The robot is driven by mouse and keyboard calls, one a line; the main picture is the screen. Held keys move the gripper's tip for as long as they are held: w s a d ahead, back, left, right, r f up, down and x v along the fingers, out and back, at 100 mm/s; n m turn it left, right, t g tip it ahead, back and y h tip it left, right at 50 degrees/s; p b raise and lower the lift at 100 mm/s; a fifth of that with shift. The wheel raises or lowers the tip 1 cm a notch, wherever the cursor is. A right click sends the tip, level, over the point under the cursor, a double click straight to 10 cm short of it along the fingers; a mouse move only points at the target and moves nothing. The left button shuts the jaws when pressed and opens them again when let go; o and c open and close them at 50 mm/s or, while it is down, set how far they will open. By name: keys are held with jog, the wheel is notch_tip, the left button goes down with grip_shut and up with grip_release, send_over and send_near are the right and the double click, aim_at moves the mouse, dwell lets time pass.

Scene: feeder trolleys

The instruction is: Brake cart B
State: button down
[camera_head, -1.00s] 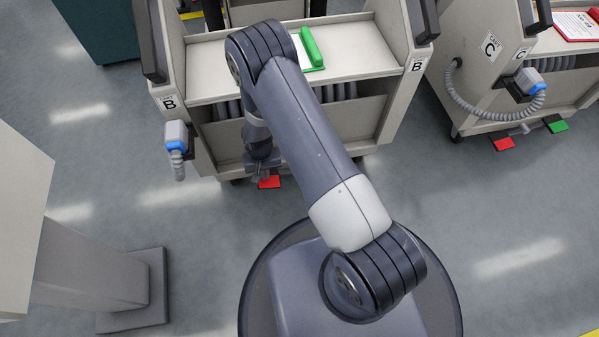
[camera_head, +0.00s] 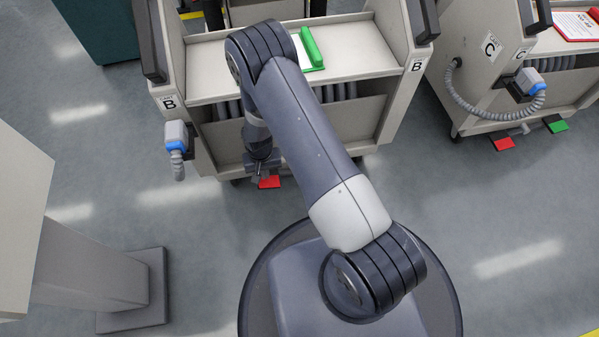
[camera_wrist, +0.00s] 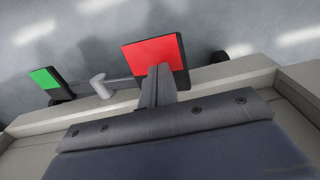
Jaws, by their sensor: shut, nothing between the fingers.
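Cart B (camera_head: 345,55) stands in front of me, a beige trolley with B labels on both front posts. Its red brake pedal (camera_head: 269,182) shows low at the front, just below my gripper (camera_head: 262,165). In the wrist view the red pedal (camera_wrist: 155,58) lies under the tips of my gripper (camera_wrist: 158,70), which is shut and empty. The fingertips overlap the pedal's near edge; I cannot tell whether they touch it. A green pedal (camera_wrist: 46,82) sits to the left on the same bar in the wrist view. My arm hides it in the head view.
Cart C (camera_head: 480,70) stands to the right with its own red pedal (camera_head: 503,143) and green pedal (camera_head: 557,124). A hose plug (camera_head: 176,138) sticks out at cart B's left post. A beige stand (camera_head: 95,270) is at the left. The floor between is clear.

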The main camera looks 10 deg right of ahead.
aim_at(267, 181)
jog(key=shift+f+b, duration=2.35)
jog(key=shift+f, duration=0.55)
jog(key=shift+r, duration=0.15)
jog(key=shift+r+p, duration=3.15)
jog(key=shift+r, duration=1.8)
notch_tip(267, 181, down, 10)
jog(key=b, duration=0.6)
jog(key=shift+r, duration=0.1)
